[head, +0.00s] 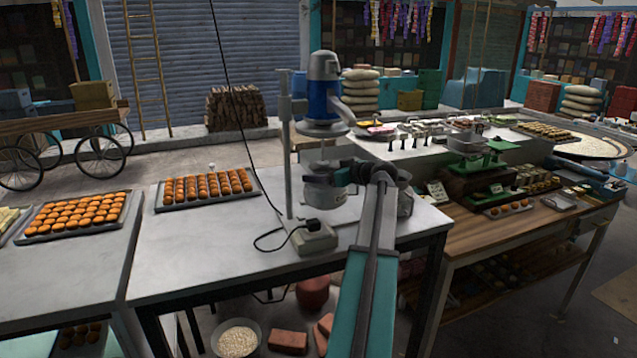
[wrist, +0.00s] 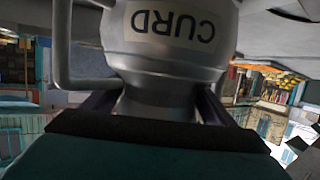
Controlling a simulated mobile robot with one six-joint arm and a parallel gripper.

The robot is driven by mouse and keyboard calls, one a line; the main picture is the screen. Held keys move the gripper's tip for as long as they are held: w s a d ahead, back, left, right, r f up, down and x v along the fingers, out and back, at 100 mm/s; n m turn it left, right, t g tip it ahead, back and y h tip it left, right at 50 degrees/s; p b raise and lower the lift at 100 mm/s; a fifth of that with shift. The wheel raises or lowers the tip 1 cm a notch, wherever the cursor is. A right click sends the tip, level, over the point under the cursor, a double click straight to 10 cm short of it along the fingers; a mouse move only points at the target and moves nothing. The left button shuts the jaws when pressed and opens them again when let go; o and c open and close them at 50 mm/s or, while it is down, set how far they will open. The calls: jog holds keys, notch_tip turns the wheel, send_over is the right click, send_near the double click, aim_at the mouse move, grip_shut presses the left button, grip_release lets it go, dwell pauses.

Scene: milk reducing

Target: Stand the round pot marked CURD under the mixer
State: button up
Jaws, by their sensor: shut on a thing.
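The round metal pot marked CURD (wrist: 170,60) fills the wrist view, its label upside down in that picture. In the head view the pot (head: 324,194) is below the blue-headed mixer (head: 323,92), beside its upright post, partly hidden by my gripper. My gripper (head: 345,175) reaches in from the right and is shut on the narrow neck of the pot. I cannot tell whether the pot's bottom touches the surface below.
The mixer's base (head: 310,240) with a black cable stands on the grey table (head: 210,250). A tray of orange sweets (head: 206,190) lies to the left. A wooden counter (head: 500,230) with a green scale (head: 478,155) is to the right.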

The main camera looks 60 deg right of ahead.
jog(key=shift+r, duration=0.1)
jog(key=shift+w+d+f+p, duration=0.1)
jog(key=shift+w+f+p, duration=0.2)
jog(key=shift+f, duration=0.3)
jog(key=shift+w+f+p, duration=0.15)
jog(key=shift+f+p, duration=0.15)
jog(key=shift+f, duration=0.25)
jog(key=shift+w+d+f+p, duration=0.1)
jog(key=shift+w+f+p, duration=0.2)
jog(key=shift+f, duration=0.3)
jog(key=o, duration=2.1)
jog(key=shift+s+a+f, duration=0.1)
